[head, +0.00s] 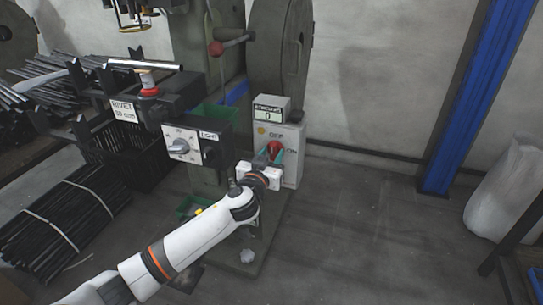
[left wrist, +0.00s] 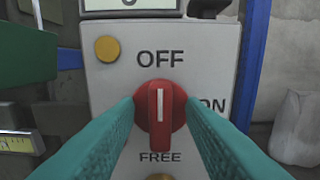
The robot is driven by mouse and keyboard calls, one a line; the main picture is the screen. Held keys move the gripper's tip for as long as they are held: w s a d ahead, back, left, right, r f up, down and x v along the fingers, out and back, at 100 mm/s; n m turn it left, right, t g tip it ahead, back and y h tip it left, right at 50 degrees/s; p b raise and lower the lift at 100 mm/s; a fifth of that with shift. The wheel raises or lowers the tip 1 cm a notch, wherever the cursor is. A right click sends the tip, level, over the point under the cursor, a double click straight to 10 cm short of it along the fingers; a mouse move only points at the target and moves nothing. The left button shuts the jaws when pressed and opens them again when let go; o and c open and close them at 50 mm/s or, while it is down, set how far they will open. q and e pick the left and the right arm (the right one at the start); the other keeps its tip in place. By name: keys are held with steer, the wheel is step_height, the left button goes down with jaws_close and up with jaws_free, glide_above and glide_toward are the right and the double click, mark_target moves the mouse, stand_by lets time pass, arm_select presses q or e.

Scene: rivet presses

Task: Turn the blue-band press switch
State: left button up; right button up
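The red switch knob (head: 274,148) sits on a light grey control box (head: 292,170) in the head view. In the left wrist view the red knob (left wrist: 160,115) is upright, its white line pointing up at OFF. ON is printed to its right and FREE below it. My left gripper (head: 268,160) is at the box front. Its teal fingers (left wrist: 160,110) stand open on either side of the knob, with the fingertips close to its edges. I cannot tell whether they touch it. My right gripper is not in view.
A counter display (head: 268,114) tops the box. A black panel with a grey dial (head: 180,147) stands left of it. Bundles of black rods (head: 65,220) lie at left. A blue post (head: 477,95) and a white wrapped sack (head: 505,190) are at right. The floor between is clear.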

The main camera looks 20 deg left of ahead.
arm_select(q)
steer(key=shift+w, duration=0.3)
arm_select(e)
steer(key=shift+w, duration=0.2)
arm_select(q)
jaws_close()
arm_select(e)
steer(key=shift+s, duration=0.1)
